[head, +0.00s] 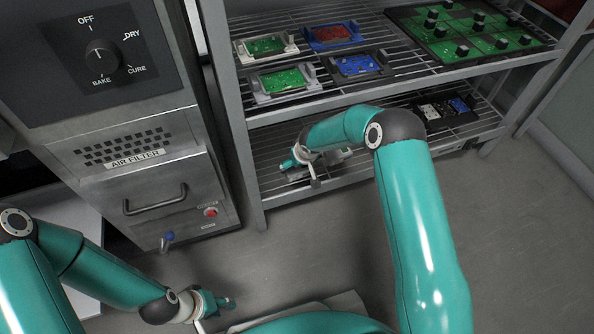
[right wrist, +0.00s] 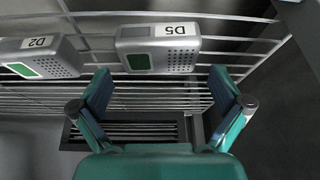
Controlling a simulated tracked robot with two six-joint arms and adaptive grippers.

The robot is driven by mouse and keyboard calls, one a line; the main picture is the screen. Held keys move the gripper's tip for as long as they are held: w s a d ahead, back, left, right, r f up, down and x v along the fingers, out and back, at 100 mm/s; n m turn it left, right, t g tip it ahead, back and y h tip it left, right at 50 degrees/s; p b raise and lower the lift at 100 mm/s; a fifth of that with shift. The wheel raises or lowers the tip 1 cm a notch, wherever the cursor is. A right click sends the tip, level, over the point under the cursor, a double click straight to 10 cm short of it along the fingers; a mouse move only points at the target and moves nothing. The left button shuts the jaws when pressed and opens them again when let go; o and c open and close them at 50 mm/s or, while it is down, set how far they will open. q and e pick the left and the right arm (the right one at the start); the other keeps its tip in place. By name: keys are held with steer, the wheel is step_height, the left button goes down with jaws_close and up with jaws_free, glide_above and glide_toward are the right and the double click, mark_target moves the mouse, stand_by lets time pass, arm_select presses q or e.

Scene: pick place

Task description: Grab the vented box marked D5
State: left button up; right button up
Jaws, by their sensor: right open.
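The vented box marked D5 (right wrist: 158,43) is grey, with an upside-down label, a green patch and a dotted vent. It sits on a wire shelf in the right wrist view. My right gripper (right wrist: 160,82) is open, its two fingers either side of the view, with D5 ahead between them and not gripped. In the head view, my right gripper (head: 303,162) reaches into the lower shelf and partly hides the small grey boxes there; their labels cannot be read. My left gripper (head: 214,304) hangs low over the floor, away from the shelf; its finger opening is unclear.
A similar box marked D2 (right wrist: 40,56) stands left of D5. The upper shelf (head: 400,75) holds several circuit-board trays and a green board (head: 468,30). A dark tray (head: 443,111) lies on the lower shelf. An oven cabinet (head: 150,150) stands left of the rack.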

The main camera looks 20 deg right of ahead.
steer(key=b+x, duration=0.1)
steer(key=x, duration=0.3)
steer(key=c, duration=0.9)
steer(key=shift+r, duration=0.15)
